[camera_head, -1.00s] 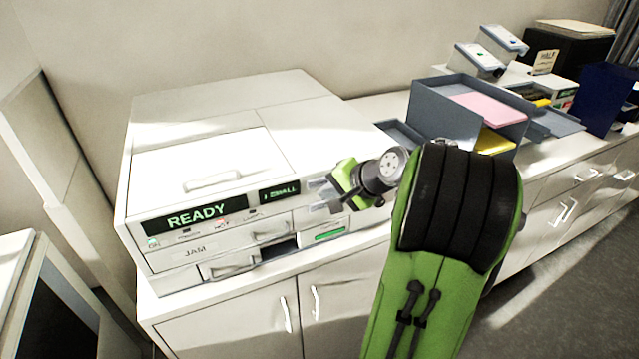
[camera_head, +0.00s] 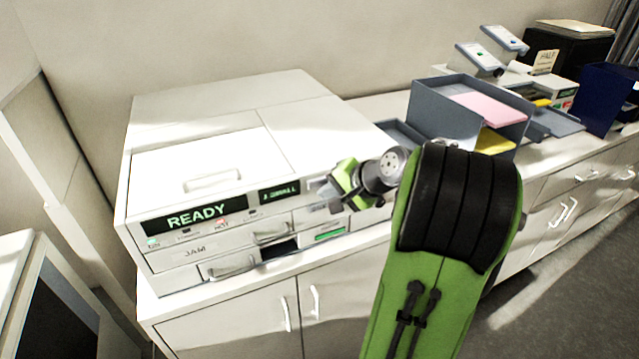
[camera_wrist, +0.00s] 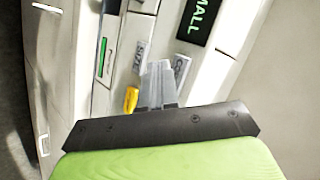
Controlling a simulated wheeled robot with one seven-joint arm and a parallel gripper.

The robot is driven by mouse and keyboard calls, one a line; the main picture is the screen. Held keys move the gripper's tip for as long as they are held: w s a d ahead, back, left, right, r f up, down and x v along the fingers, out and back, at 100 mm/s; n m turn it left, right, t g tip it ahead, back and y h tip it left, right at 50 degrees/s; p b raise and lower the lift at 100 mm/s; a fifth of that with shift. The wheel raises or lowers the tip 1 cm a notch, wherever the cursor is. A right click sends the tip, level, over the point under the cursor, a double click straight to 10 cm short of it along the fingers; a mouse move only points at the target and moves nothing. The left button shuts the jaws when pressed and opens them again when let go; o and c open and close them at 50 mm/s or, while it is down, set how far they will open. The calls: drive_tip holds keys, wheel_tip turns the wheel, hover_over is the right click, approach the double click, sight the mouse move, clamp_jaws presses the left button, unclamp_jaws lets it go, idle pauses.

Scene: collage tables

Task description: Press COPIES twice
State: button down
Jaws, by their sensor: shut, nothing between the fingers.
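The white copier (camera_head: 310,128) stands on the counter at left. Its large display (camera_head: 195,214) reads READY. The small display (camera_head: 279,192) ends in SMALL; its leading digit is too blurred to read. It also shows in the wrist view (camera_wrist: 200,20). My gripper (camera_head: 316,192) is at the copier's front, right of the small display. In the wrist view my closed fingers (camera_wrist: 160,68) lie between a label that seems to read SIZE (camera_wrist: 139,54) and a partly covered label starting with CO (camera_wrist: 183,72). The COPIES button is hidden; I cannot tell whether the fingers touch it.
A yellow part (camera_wrist: 130,100) sits beside my fingers. Drawer handles (camera_head: 270,236) stick out below the panel. A grey paper tray stack (camera_head: 443,113) with pink and yellow sheets stands right of the copier. Further right are small devices and a dark blue bin (camera_head: 606,98).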

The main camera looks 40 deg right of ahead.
drive_tip(key=shift+w, duration=0.1)
drive_tip(key=shift+w+d, duration=0.15)
drive_tip(key=shift+w, duration=0.2)
drive_tip(key=shift+w+d+p, duration=0.15)
drive_tip(key=shift+w+p, duration=0.25)
drive_tip(key=shift+p, duration=0.05)
idle(0.5)
drive_tip(key=shift+s+a, duration=0.3)
drive_tip(key=shift+s, duration=0.55)
drive_tip(key=s, duration=0.2)
drive_tip(key=s+a+b, duration=0.1)
drive_tip(key=s, duration=0.1)
drive_tip(key=shift+s+a, duration=0.2)
drive_tip(key=shift+s, duration=0.2)
idle(2.3)
